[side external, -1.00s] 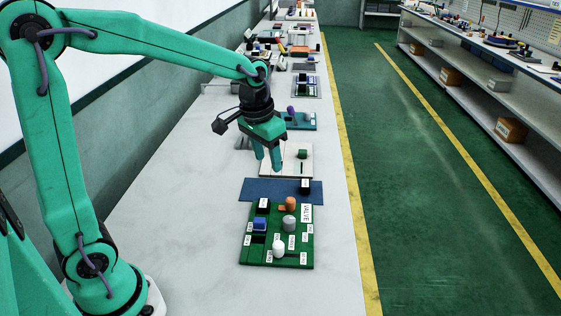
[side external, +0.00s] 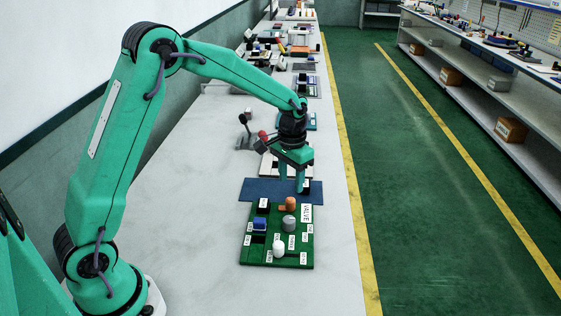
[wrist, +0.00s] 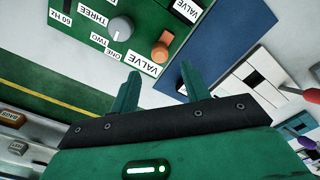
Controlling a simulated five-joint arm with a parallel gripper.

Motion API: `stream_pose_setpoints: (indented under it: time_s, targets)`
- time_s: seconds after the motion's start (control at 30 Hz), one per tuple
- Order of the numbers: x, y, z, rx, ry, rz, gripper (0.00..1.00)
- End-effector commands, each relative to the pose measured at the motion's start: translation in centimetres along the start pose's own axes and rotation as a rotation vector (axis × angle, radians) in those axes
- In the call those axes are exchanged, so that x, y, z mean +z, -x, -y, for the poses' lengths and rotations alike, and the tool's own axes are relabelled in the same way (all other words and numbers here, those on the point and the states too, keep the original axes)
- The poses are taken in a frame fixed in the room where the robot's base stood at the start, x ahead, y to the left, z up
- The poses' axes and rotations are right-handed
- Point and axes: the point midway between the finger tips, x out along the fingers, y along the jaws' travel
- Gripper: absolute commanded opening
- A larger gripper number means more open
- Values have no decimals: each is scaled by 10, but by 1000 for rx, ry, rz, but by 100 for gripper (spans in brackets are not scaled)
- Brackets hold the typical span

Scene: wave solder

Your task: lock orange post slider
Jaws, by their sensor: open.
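The orange post (side external: 291,203) stands on an orange base at the back of the green panel (side external: 250,259), near the large VALVE label. In the wrist view the orange post (wrist: 160,52) shows just beyond and between my fingertips, with a clear gap. My gripper (side external: 292,185) is open and empty. It hangs above the blue mat (side external: 250,189), just behind the panel, its fingers pointing down. Its fingers also show in the wrist view (wrist: 160,72). Whether the slider is locked cannot be told.
A black block (side external: 307,186) on the mat is partly hidden by my gripper. Bench space left of the panel is clear.

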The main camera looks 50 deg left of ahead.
Motion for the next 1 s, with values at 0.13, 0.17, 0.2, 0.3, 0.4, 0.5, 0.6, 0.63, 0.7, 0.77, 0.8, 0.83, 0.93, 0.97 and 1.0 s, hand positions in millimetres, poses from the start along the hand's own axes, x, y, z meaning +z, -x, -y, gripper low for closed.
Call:
stream_pose_setpoints:
  time_s: [0.13, 0.17, 0.2, 0.3, 0.4, 0.5, 0.6, 0.63, 0.7, 0.77, 0.8, 0.83, 0.93, 0.97, 1.0]
  targets:
    - [0, -5, 0, 0, 0, 1, 46]
    - [0, -6, 0, 0, 0, 1, 46]
    - [0, -9, 0, 0, 0, 2, 46]
    - [1, -19, 0, 0, 0, 3, 46]
    - [1, -30, 0, 0, 0, 3, 46]
    - [1, -43, 0, 0, 0, 3, 46]
    - [1, -55, 0, 0, 0, 3, 46]
    - [1, -59, 0, 0, 0, 2, 46]
    - [1, -65, 0, 0, 0, 2, 46]
    - [1, -70, 0, 0, 0, 1, 46]
    - [1, -73, 0, 0, 0, 2, 46]
    - [1, -74, 0, 0, 0, 2, 46]
    - [1, -77, 0, 0, 0, 1, 46]
    - [1, -77, 0, 0, 0, 0, 46]
    - [1, -78, 0, 0, 0, 0, 46]
